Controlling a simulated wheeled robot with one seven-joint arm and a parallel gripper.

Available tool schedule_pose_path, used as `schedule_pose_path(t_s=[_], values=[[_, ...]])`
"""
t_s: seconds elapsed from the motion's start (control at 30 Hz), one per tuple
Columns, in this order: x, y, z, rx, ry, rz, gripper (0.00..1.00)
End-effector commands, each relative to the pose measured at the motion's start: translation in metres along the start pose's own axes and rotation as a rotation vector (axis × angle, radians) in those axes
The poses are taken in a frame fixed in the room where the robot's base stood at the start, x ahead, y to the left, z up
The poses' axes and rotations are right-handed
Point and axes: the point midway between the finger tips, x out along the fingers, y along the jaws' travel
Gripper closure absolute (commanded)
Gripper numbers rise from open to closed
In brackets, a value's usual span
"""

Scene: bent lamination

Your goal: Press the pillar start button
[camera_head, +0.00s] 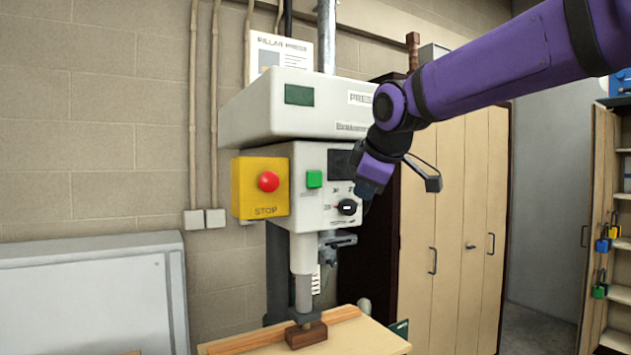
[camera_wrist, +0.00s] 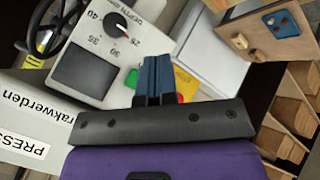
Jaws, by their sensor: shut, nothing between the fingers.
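In the wrist view my blue fingers (camera_wrist: 154,66) are together and empty. The green button (camera_wrist: 131,78) shows just left of the fingers there, partly hidden. The yellow box (camera_wrist: 187,84) is mostly hidden behind the fingers.
A wooden block (camera_head: 306,335) stands under the press ram on the table. Wooden cabinets (camera_head: 470,220) stand behind to the right. A grey-white panel (camera_head: 90,300) is at lower left.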

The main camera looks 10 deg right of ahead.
Motion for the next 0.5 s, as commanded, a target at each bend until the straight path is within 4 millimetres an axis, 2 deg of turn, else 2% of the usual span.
schedule_pose_path(t_s=[0.1, 0.2, 0.5], values=[[0.009, 0.01, -0.02, -0.074, 0.016, 0.014, 1.0], [0.013, 0.015, -0.029, -0.109, 0.024, 0.023, 1.0], [0.014, 0.017, -0.032, -0.123, 0.026, 0.027, 1.0]])
